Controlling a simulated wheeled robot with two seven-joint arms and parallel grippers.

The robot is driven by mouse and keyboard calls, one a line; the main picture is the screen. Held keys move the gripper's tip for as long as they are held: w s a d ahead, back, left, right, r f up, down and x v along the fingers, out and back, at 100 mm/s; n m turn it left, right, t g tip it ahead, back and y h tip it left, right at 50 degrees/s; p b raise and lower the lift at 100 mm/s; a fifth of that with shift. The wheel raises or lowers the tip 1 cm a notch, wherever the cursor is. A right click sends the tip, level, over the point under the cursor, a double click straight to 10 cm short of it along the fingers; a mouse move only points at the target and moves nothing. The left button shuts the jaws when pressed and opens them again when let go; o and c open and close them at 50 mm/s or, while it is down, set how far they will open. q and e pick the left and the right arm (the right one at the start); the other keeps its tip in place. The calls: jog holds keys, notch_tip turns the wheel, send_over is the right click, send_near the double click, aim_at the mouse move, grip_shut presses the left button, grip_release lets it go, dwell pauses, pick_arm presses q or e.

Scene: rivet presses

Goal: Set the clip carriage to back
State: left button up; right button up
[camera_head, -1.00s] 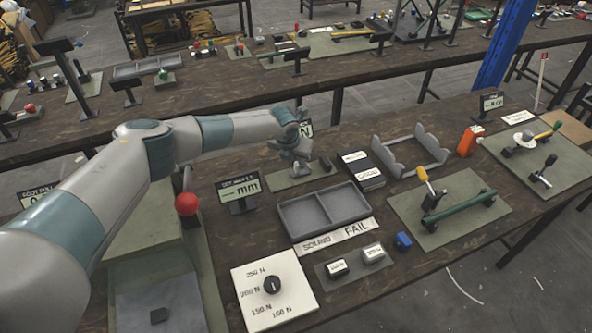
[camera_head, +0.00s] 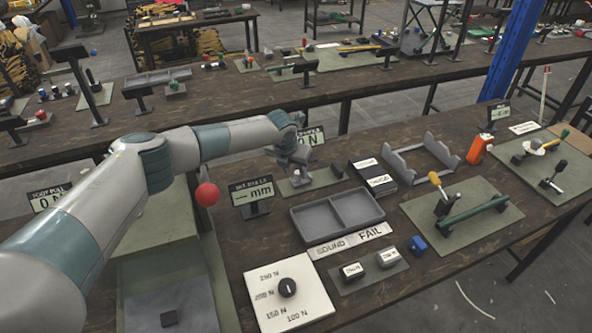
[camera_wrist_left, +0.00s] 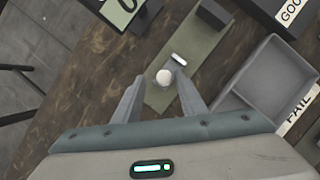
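A narrow green base strip (camera_head: 296,187) lies on the bench behind the grey two-compartment tray. In the left wrist view the strip (camera_wrist_left: 187,60) carries a pale round knob (camera_wrist_left: 164,76), a small metal piece with a white top (camera_wrist_left: 178,61) and a dark block (camera_wrist_left: 213,14) at its far end. These look like the clip carriage fixture, but I cannot tell which part is the carriage. My left gripper (camera_head: 303,166) is over the strip. In the left wrist view its fingers (camera_wrist_left: 158,84) are apart, with the knob between their tips; contact is unclear. My right gripper is not shown.
The grey tray (camera_head: 338,226) stands just in front of the strip. A "mm" display (camera_head: 252,197) stands to its left, and a "0 N" display (camera_head: 313,138) behind it. Dark labelled boxes (camera_head: 372,175) and a grey cradle (camera_head: 425,160) stand to the right. A red ball (camera_head: 207,195) is under my forearm.

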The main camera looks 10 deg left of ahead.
pick_arm(q)
jog(key=shift+d, duration=0.15)
jog(key=shift+r, duration=0.15)
jog(key=shift+s+r+b, duration=0.25)
jog(key=shift+r+b, duration=0.05)
jog(key=shift+r, duration=0.2)
jog(key=b+v, duration=0.5)
jog(key=v, duration=1.1)
jog(key=shift+a, duration=0.3)
